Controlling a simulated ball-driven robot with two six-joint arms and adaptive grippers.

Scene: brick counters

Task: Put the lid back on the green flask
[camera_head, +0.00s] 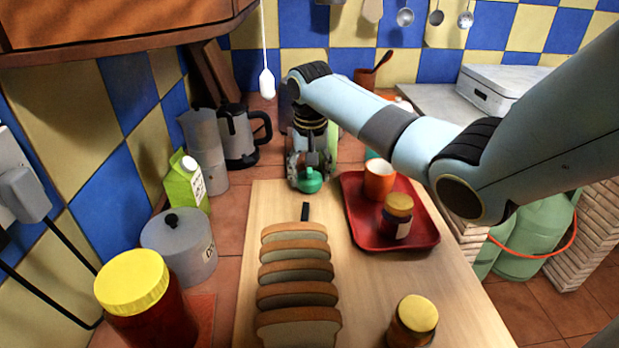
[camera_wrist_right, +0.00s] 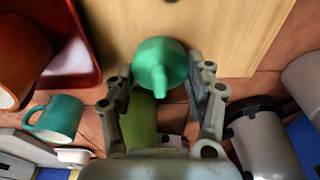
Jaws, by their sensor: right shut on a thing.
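My right gripper (camera_head: 309,172) points down at the far end of the wooden board, shut on the teal-green lid (camera_head: 310,182). In the right wrist view the lid (camera_wrist_right: 160,62) sits between the fingertips, its narrow knob towards the camera. A green upright body, which looks like the flask (camera_wrist_right: 141,122), shows between the fingers in that view, beyond the lid. In the head view only a pale green sliver of it (camera_head: 333,137) shows behind the gripper. The lid is apart from it; its top is hidden. My left gripper is not in view.
A red tray (camera_head: 427,226) holds an orange cup (camera_head: 379,181) and a jar. Bread slices (camera_head: 296,273) lie on the board (camera_head: 365,300). A kettle (camera_head: 238,138), moka pot and green carton (camera_head: 185,180) stand left. A teal mug (camera_wrist_right: 55,120) stands near the flask.

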